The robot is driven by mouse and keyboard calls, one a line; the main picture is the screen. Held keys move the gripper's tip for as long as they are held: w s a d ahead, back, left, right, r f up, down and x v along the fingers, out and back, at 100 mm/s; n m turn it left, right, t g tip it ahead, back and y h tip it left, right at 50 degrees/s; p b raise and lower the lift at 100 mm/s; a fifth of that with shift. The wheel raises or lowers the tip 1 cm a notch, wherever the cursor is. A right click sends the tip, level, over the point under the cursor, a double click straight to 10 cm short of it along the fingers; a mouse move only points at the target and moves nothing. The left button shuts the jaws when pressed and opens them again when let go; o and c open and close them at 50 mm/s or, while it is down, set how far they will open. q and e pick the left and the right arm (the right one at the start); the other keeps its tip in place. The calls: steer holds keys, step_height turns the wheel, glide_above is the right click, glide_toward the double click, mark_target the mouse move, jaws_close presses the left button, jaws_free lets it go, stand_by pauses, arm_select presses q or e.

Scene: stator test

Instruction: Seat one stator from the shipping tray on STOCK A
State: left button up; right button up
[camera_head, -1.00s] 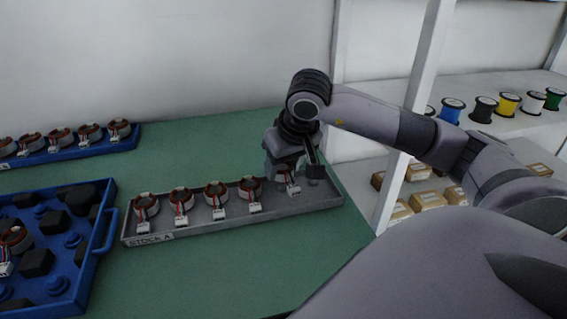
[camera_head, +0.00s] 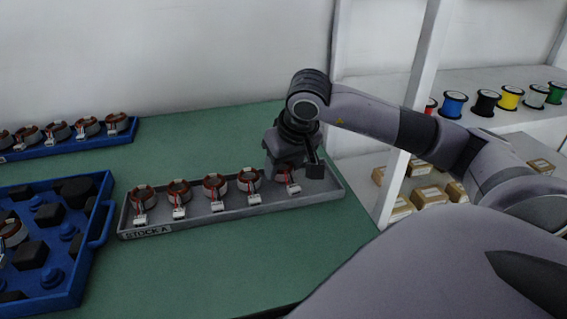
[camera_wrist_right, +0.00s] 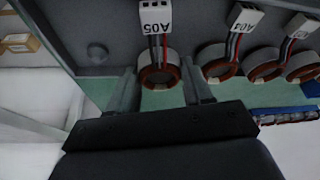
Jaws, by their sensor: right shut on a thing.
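STOCK A (camera_head: 183,227) is a long grey labelled tray on the green table, with a row of stators with copper windings and white plugs. My right gripper (camera_head: 294,174) is low over its right end, shut on the stator there, whose white plug (camera_head: 294,189) shows below the jaws. In the right wrist view the stator tagged A05 (camera_wrist_right: 158,76) sits between the two fingers, beside stator A04 (camera_wrist_right: 218,66). Its underside is hidden, so I cannot tell whether it touches the tray floor. The blue shipping tray (camera_head: 101,228) at left holds a stator (camera_head: 12,233) among dark blocks. My left gripper is out of view.
Another blue tray (camera_head: 82,143) with several stators stands at the back left. A white shelf post (camera_head: 408,125) rises close to my right arm. Shelves behind it hold wire spools (camera_head: 486,103) and cardboard boxes (camera_head: 430,196). The table in front of STOCK A is clear.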

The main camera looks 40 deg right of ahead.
steer(key=shift+f+b, duration=0.25)
steer(key=shift+b, duration=0.05)
steer(key=o, duration=1)
steer(key=shift+r, duration=0.2)
steer(key=shift+r+p, duration=1.95)
steer(key=shift+r, duration=0.4)
steer(key=o, duration=0.5)
